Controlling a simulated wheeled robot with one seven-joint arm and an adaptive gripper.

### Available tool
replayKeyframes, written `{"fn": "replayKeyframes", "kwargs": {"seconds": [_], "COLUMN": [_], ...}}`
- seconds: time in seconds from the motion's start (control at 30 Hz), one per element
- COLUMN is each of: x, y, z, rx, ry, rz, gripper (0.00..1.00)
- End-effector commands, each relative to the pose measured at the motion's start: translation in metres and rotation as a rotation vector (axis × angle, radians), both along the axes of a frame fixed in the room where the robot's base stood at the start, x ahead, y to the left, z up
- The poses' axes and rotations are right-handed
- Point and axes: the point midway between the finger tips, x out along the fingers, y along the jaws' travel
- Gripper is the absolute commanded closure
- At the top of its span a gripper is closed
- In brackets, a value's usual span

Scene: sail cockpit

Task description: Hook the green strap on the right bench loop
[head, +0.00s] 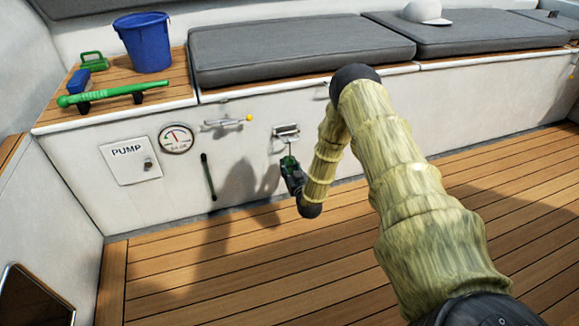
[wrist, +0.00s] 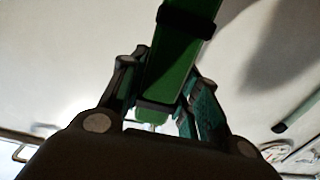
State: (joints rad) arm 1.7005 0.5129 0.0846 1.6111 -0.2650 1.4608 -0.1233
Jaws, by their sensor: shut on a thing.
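My gripper (head: 291,172) is at the white bench front, just below a metal bracket (head: 286,131). In the wrist view, my gripper (wrist: 158,105) is shut on the green strap (wrist: 178,62), a flat green piece with a black band across it. The green strap also shows small in the head view (head: 289,162). A thin line runs from the strap's top up to the bracket; I cannot tell whether it is hooked there. The bracket may be the bench loop. My arm hides part of the bench front to the right.
Left of the bracket are a lever with a yellow knob (head: 228,122), a gauge (head: 176,138), a pump plate (head: 131,160) and a dark green bar (head: 208,177). A blue bucket (head: 145,42) and green pump handle (head: 112,94) sit on the bench. The wooden floor (head: 250,270) is clear.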

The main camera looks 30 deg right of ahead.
Motion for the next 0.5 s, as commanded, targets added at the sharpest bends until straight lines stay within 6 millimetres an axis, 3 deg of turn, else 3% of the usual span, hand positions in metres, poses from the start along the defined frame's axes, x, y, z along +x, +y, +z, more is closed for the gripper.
{"fn": "replayKeyframes", "kwargs": {"seconds": [0.17,0.2,0.3,0.5], "x": [0.0003,0.0002,0.0002,0.0], "y": [0.0,0.0001,0.0001,0.0001], "z": [0.0006,0.0006,0.0005,0.0002], "rx": [0.0,0.0,0.0,0.0], "ry": [-0.001,-0.001,-0.001,0.0], "rz": [0.0,0.0,0.0,0.0], "gripper": [1.0,0.65,0.47,0.43]}}
